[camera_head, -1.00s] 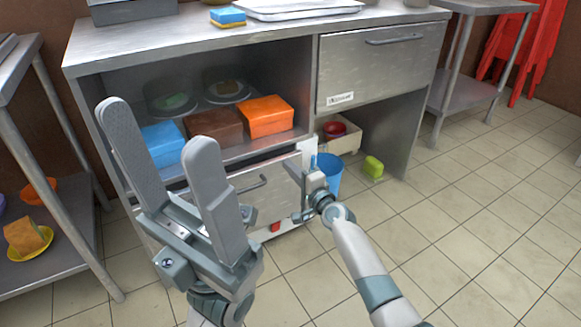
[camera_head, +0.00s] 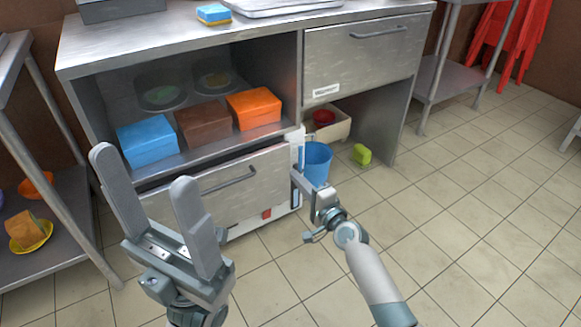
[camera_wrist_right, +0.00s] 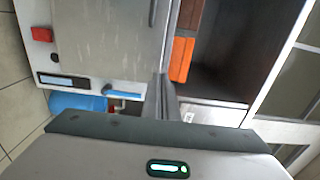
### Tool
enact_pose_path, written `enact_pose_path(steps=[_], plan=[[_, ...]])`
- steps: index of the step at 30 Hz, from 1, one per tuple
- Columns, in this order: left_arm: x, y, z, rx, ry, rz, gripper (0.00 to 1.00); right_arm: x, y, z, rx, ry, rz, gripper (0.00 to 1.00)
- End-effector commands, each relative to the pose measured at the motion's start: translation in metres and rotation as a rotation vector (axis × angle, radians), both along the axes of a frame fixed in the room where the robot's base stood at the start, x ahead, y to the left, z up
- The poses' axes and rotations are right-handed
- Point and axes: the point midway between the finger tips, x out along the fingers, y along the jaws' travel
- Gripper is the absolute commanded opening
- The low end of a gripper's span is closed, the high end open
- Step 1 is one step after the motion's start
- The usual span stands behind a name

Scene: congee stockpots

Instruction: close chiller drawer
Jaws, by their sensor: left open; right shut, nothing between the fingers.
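The chiller drawer (camera_head: 235,185) is the lower metal front with a bar handle (camera_head: 230,180), under the open shelf. A white panel with a red square is at its right and lower edge. No drawer interior shows; I cannot tell whether the front is fully flush. In the right wrist view the metal front (camera_wrist_right: 105,30) is at the top left. My right gripper (camera_head: 296,178) is shut and empty beside the front's right edge; its fingers (camera_wrist_right: 162,82) also show in the wrist view. Contact is unclear. My left gripper (camera_head: 142,166) is open and empty, in front of the drawer's left part.
Blue (camera_head: 148,142), brown (camera_head: 203,122) and orange (camera_head: 254,108) boxes sit on the shelf above. An upper drawer (camera_head: 365,62) is at the right. A blue bucket (camera_head: 316,162) and a green item (camera_head: 361,154) stand on the floor. Floor at right is clear.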

Motion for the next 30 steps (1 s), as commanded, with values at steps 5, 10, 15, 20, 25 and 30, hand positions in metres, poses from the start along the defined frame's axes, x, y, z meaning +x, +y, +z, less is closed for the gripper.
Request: enact_pose_path(steps=[5,10,15,20,25,30], plan=[[0.000,0.001,0.000,0.002,0.009,0.006,0.66,-0.013,-0.009,0.001,0.000,0.000,0.000,0.00],[0.000,0.001,-0.002,0.002,0.012,0.007,0.66,-0.016,-0.011,0.000,0.000,0.000,0.000,0.00],[0.000,0.001,-0.002,0.002,0.012,0.006,0.66,-0.016,-0.011,0.000,0.000,0.000,0.000,0.00],[0.000,0.001,-0.002,0.002,0.012,0.006,0.35,-0.016,-0.011,0.000,0.000,0.000,0.000,0.00],[0.001,0.001,-0.001,0.006,0.013,0.008,0.00,-0.016,-0.011,0.000,0.000,-0.003,-0.001,0.00],[0.014,-0.007,-0.011,0.057,0.055,0.044,0.00,-0.022,-0.019,0.014,-0.030,-0.070,-0.039,0.00]])
